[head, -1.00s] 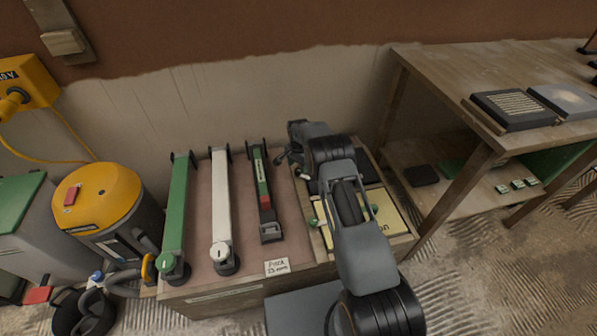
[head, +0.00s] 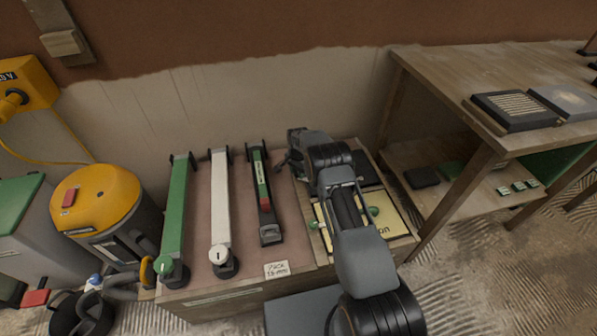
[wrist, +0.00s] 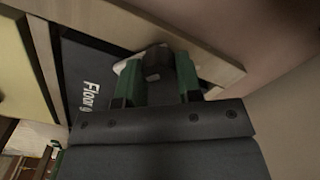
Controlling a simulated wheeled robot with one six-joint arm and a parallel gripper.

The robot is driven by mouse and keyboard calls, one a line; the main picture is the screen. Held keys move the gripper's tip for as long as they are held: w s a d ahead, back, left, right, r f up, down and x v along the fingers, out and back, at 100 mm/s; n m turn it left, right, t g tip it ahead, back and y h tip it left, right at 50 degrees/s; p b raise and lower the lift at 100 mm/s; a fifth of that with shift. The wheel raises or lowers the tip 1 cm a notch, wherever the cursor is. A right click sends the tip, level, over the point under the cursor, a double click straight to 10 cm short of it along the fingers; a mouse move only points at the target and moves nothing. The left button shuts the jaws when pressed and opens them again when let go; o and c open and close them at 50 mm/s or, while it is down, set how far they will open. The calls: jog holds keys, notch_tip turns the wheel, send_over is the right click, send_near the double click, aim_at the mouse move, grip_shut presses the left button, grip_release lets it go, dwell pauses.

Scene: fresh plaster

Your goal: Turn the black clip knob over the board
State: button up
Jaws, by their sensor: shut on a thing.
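The black clip knob (wrist: 157,60) is in the wrist view, between the two green-padded fingers of my gripper (wrist: 156,82), which is shut on it. A pale piece beside the knob is partly hidden by a finger. The knob is close to a wooden rail (wrist: 205,72). A dark board (wrist: 82,72) with white lettering lies to the left of the gripper; a dark board surface also shows in the head view (head: 369,170). In the head view my arm covers much of the board area, and the knob cannot be made out there.
A yellow lettered panel (head: 392,222) lies in front of the dark board. Green (head: 175,215), white (head: 221,205) and black (head: 262,190) long tools lie to the left. A yellow-topped vacuum (head: 98,200) stands further left, a wooden table (head: 450,75) at right.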

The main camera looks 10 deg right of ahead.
jog(key=c, duration=0.3)
jog(key=n+b, duration=0.1)
jog(key=n, duration=0.2)
jog(key=shift+f+b, duration=0.1)
jog(key=shift+b, duration=0.25)
jog(key=shift+n+b, duration=0.6)
jog(key=shift+n, duration=1.5)
jog(key=o, duration=0.9)
jog(key=shift+a, duration=0.1)
